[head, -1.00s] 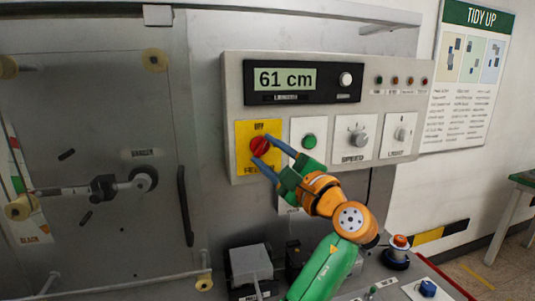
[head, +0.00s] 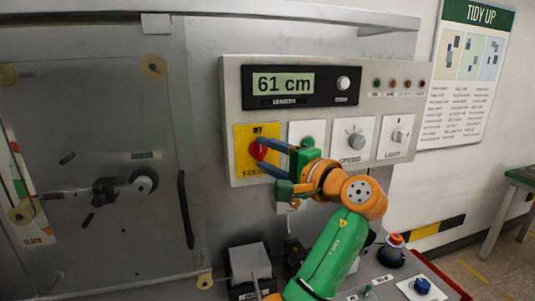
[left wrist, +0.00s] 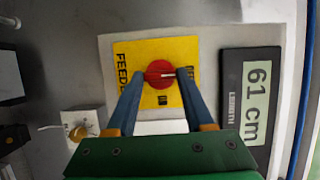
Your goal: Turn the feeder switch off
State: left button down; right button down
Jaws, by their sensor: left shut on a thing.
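The feeder switch is a red round knob (head: 254,151) on a yellow plate (head: 241,171) at the lower left of the control panel. My left gripper (head: 262,154) reaches it from the right, one blue finger above the other. In the left wrist view the left gripper (left wrist: 161,76) has a finger on each side of the red knob (left wrist: 160,70) and is shut on it. A pale mark on the knob points right there, toward the display end of the yellow plate (left wrist: 128,50). The fingers partly cover the plate's labels. My right gripper is not in view.
The panel display (head: 284,83) reads 61 cm. A green button, partly behind my gripper, a speed knob (head: 356,140) and another switch (head: 399,135) sit to the right. A clear door with a dark handle (head: 186,208) is on the left.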

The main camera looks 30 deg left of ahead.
pick_arm(q)
jog(key=shift+r, duration=0.1)
dwell(0.3)
jog(key=shift+c, duration=1.4)
grip_release()
jog(key=b+v, duration=0.2)
jog(key=v, duration=0.5)
